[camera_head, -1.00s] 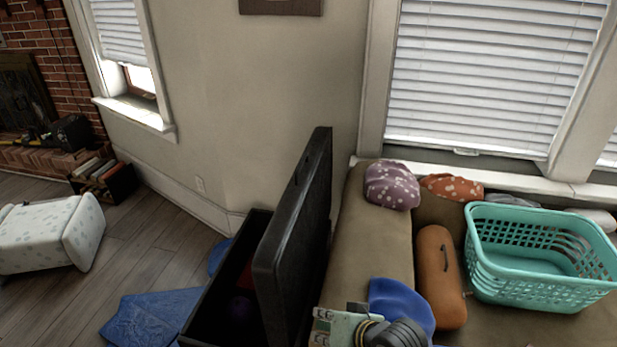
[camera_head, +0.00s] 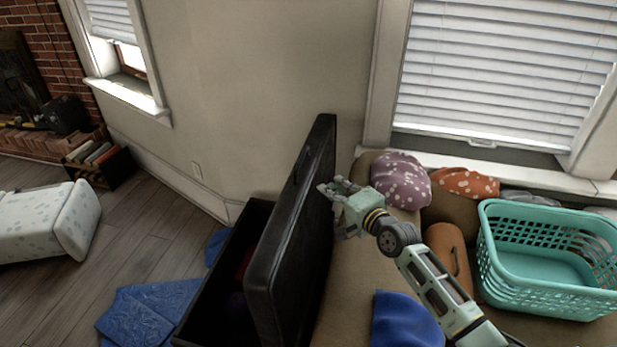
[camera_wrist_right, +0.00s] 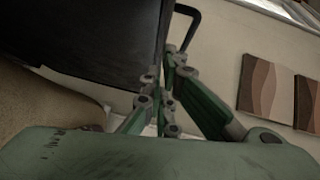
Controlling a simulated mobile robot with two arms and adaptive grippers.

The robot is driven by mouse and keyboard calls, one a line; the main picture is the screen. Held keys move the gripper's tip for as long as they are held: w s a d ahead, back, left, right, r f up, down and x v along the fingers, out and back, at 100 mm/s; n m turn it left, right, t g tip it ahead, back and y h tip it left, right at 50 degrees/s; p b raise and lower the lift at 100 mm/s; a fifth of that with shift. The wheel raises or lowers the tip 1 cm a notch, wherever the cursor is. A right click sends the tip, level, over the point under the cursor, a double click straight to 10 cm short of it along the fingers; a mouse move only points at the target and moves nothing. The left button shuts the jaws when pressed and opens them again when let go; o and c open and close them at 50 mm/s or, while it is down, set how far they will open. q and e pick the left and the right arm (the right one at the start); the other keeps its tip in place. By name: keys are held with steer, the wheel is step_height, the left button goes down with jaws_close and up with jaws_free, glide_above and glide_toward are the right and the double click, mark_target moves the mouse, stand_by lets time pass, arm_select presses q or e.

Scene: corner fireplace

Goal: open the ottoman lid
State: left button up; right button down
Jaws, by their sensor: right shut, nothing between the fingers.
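The black ottoman (camera_head: 190,322) stands left of the sofa with its lid (camera_head: 300,235) raised close to upright. Its dark inside shows, with something reddish in it. My right gripper (camera_head: 325,188) is shut and empty at the right side of the lid, near its upper far part; whether it touches the lid I cannot tell. In the right wrist view the dark lid (camera_wrist_right: 85,40) fills the upper left and the gripper's fingers (camera_wrist_right: 168,75) are together beside its edge. A thin black handle-like bar (camera_wrist_right: 190,20) shows there. My left gripper is not in view.
The tan sofa (camera_head: 345,290) bears a teal basket (camera_head: 535,300), an orange bolster (camera_head: 447,245), patterned cushions (camera_head: 402,178) and a blue cloth (camera_head: 400,325). Blue cloths (camera_head: 150,310) lie on the floor left of the ottoman. A white spotted seat (camera_head: 50,225) stands at left.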

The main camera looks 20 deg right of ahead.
mark_target(306, 176)
steer(key=x, duration=0.6)
steer(key=shift+d+f+b, duration=0.1)
steer(key=shift+f+b, duration=0.15)
steer(key=shift+b, duration=0.15)
steer(key=w+a, duration=0.1)
steer(key=w+a+p, duration=0.1)
steer(key=a, duration=0.1)
steer(key=shift+w+a+f, duration=0.1)
steer(key=shift+a+f, duration=0.05)
steer(key=shift+f, duration=0.2)
steer(key=shift+w+a+f, duration=0.1)
steer(key=shift+a, duration=0.05)
steer(key=shift+w+a, duration=0.15)
steer(key=shift+a, duration=0.05)
steer(key=w+a+p, duration=0.1)
steer(key=a+p, duration=0.1)
steer(key=shift+w+a+n+g, duration=0.3)
steer(key=shift+w+a+g, duration=0.05)
steer(key=shift+a+g, duration=0.05)
arm_select(q)
steer(key=shift+w+d+r+b, duration=0.2)
steer(key=shift+r+b, duration=0.15)
steer(key=shift+b, duration=0.35)
arm_select(e)
steer(key=w+a, duration=0.1)
steer(key=w+a+f, duration=0.1)
steer(key=a, duration=0.1)
steer(key=shift+w+a+f, duration=0.2)
steer(key=shift+w, duration=0.05)
steer(key=shift+r, duration=0.1)
